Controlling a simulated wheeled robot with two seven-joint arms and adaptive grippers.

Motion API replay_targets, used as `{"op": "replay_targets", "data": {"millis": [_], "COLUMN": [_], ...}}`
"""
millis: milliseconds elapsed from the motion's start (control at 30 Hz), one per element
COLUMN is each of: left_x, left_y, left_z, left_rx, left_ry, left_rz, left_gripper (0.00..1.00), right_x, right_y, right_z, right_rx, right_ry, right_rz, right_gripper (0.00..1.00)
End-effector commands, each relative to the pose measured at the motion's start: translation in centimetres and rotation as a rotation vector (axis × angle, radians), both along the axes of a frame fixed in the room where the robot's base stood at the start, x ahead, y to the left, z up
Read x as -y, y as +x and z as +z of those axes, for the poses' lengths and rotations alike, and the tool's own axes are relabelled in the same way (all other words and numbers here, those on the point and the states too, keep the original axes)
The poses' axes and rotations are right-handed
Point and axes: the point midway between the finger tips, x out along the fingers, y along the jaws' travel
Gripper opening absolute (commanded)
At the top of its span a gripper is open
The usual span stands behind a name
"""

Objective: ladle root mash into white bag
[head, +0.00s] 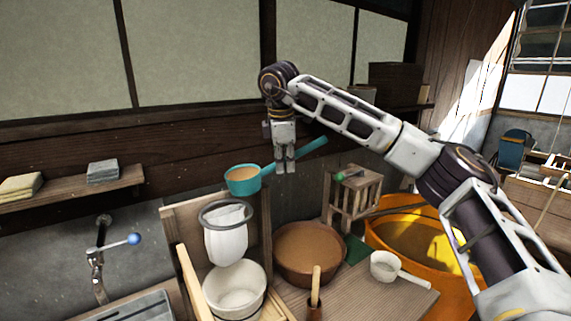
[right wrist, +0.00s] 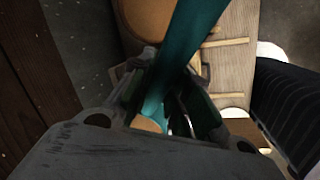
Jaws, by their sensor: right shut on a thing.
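My right gripper (head: 285,166) is shut on the handle of a teal ladle (head: 241,187); the teal handle also crosses between the fingers in the right wrist view (right wrist: 172,75). The ladle's cup holds light brown mash (head: 242,173) and hangs above the ring, apart from it. The white bag (head: 226,242) hangs from a grey ring (head: 226,213), its mouth partly visible. A white bucket (head: 235,290) stands beneath the bag. A wide brown bowl of brown mash (head: 308,250) sits to the right of the bag. My left gripper is out of view.
A small wooden stand (head: 354,200) with a green-tipped item is behind the bowl. A white dipper (head: 385,266) lies on the table, and a large orange tub (head: 410,236) stands right. A tap with a blue knob (head: 133,239) is at left. A wooden-handled tool (head: 315,285) stands in front.

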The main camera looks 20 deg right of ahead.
Motion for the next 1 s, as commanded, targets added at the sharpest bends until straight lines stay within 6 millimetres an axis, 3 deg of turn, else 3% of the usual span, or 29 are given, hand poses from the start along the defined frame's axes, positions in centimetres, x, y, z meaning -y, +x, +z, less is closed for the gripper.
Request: {"op": "replay_targets", "data": {"millis": [500,1000], "left_x": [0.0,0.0], "left_y": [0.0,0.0], "left_z": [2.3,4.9], "left_rx": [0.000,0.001], "left_ry": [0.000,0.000], "left_rz": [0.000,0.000], "left_gripper": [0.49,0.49], "right_x": [-1.0,-3.0], "right_y": [-0.4,-1.1], "right_z": [3.3,5.3], "right_rx": [0.088,0.173], "right_ry": [-0.225,-0.455], "right_rz": [0.001,0.000], "right_gripper": [0.00,0.00]}}
